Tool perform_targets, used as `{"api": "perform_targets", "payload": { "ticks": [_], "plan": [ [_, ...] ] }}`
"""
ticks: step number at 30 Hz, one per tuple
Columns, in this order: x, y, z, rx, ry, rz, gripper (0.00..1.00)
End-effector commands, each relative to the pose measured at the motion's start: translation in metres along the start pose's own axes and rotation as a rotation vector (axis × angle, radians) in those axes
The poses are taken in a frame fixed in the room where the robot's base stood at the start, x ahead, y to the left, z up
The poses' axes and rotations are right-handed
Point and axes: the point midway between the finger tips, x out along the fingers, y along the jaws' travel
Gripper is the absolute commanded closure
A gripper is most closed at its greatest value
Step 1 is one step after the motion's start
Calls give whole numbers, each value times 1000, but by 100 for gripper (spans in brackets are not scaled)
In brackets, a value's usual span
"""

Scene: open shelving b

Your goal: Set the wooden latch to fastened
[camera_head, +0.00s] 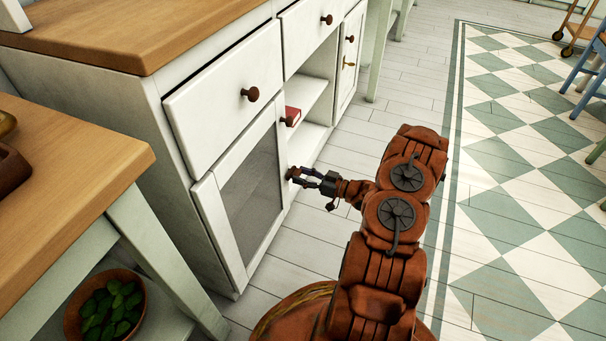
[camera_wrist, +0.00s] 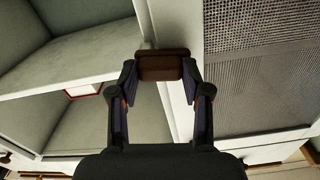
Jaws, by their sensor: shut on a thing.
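The wooden latch (camera_wrist: 163,66) is a small dark brown block at the upright frame edge, between the mesh door and the open shelf bay. In the wrist view it lies crosswise between my fingertips. My gripper (camera_wrist: 160,78) is shut on it, one finger at each end. In the head view, my gripper (camera_head: 302,177) reaches the cabinet at the right edge of the mesh door (camera_head: 205,200), and the latch is mostly hidden by the fingers. The mesh door (camera_wrist: 260,75) looks closed in the head view.
Above the door is a drawer with a round brown knob (camera_head: 250,94). A red book (camera_head: 292,116) lies in the open bay. A wooden-topped table (camera_head: 95,170) stands front left, with a bowl of leaves (camera_head: 75,308) below.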

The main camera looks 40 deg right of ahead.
Motion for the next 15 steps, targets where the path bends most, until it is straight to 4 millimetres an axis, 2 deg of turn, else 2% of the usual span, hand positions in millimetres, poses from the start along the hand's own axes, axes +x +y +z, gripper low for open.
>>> {"api": "perform_targets", "payload": {
  "ticks": [6,15],
  "plan": [
    [0,-2,0,-130,-4,-4,87],
    [0,-1,4,-183,-2,-4,87]
  ]
}}
